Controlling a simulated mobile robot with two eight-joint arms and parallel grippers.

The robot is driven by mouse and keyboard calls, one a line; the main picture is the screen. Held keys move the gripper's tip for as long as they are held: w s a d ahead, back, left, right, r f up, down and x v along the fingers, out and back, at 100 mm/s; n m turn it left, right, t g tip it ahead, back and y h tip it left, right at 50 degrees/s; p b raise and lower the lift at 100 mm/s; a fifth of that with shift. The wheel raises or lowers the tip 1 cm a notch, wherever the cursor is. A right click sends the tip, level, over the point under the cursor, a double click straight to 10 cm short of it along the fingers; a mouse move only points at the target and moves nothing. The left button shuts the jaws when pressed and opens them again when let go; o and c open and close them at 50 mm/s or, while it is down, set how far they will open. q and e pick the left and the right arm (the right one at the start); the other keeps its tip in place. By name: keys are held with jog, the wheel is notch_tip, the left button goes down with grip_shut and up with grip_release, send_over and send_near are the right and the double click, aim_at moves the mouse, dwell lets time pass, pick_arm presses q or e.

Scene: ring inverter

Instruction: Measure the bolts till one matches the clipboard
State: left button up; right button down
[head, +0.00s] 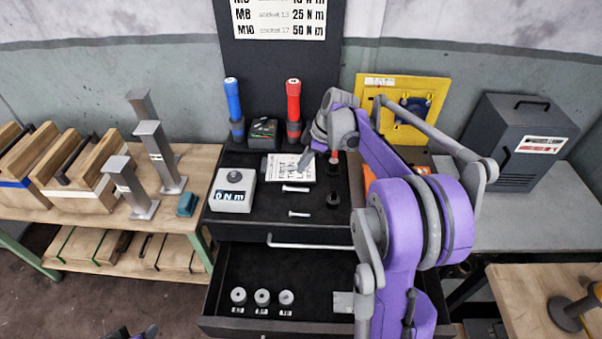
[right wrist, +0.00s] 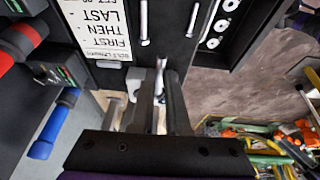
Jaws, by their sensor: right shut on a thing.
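The clipboard (head: 289,167) lies on the black cart top, its sheet reading FIRST THEN LAST; it also fills the upper left of the right wrist view (right wrist: 100,28). Two silver bolts lie in front of it, one nearer the clipboard (head: 295,189) and one nearer the front edge (head: 299,214). My right gripper (head: 308,159) is above the clipboard. In the right wrist view it is shut on a slim silver piece, seemingly a bolt (right wrist: 160,95), mostly hidden between the fingers. A bit of my left arm, perhaps its gripper (head: 149,331), shows at the bottom edge.
A grey gauge (head: 233,190) reading 0 N m stands left of the clipboard. Blue (head: 234,105) and red (head: 293,105) handled tools stand behind. The open drawer (head: 300,262) holds three grey sockets (head: 262,297). A workbench (head: 90,225) with grey posts is at left.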

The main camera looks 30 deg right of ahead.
jog(key=shift+s, duration=0.1)
jog(key=f, duration=0.1)
jog(key=b, duration=0.3)
send_near(296, 189)
jog(key=s+a, duration=0.3)
pick_arm(q)
jog(key=s+f+b, duration=0.3)
jog(key=s+f, duration=0.2)
jog(key=f, duration=0.4)
jog(key=shift+g, duration=0.4)
pick_arm(e)
jog(key=shift+a+f, duration=0.15)
jog(key=shift+f, duration=3.4)
pick_arm(q)
jog(key=shift+f, duration=0.1)
pick_arm(e)
jog(key=c, duration=0.8)
grip_release()
